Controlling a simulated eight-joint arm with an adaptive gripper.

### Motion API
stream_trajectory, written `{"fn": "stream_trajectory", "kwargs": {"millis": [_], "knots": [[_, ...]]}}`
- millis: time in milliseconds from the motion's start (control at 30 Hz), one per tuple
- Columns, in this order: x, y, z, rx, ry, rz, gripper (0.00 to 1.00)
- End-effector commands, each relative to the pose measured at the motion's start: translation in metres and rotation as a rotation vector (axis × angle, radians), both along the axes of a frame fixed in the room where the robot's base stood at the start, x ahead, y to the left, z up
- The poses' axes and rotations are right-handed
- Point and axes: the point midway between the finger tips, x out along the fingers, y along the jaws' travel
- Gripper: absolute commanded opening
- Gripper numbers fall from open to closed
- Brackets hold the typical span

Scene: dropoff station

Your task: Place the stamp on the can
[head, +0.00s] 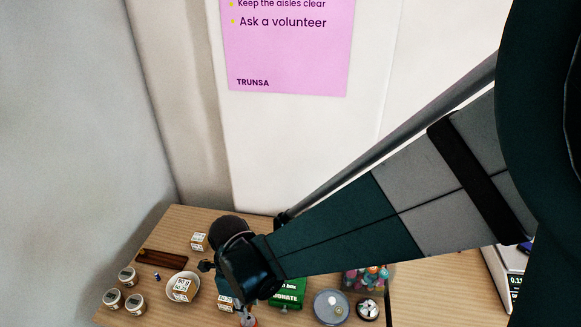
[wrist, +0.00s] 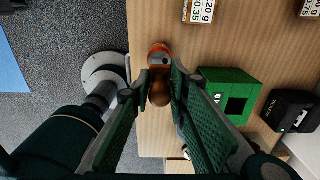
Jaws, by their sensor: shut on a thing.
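My gripper (wrist: 158,82) is shut on a stamp with a rounded brown wooden handle (wrist: 158,97), held between the green ribbed fingers in the wrist view. A can with a red-orange rim (wrist: 160,50) is just beyond the stamp, near the table edge. In the head view the can's red and silver top (head: 250,321) shows at the bottom border, below my dark gripper, which hides the stamp. I cannot tell whether the stamp touches the can.
A green donation box (head: 288,295) stands to the right, with a plate (head: 330,307) further right. A white bowl (head: 172,294), several jars (head: 128,276) and a wooden tray (head: 162,258) are left. Black box (wrist: 290,111) stands beside the green one.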

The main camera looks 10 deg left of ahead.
Motion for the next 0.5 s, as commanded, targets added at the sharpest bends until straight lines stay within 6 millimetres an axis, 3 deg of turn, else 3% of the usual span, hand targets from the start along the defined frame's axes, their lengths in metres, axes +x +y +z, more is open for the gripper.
{"fn": "stream_trajectory", "kwargs": {"millis": [200, 500], "knots": [[0.000, 0.000, -0.024, 0.000, 0.000, 0.000, 0.06], [0.000, 0.000, -0.030, 0.000, 0.000, 0.000, 0.06]]}}
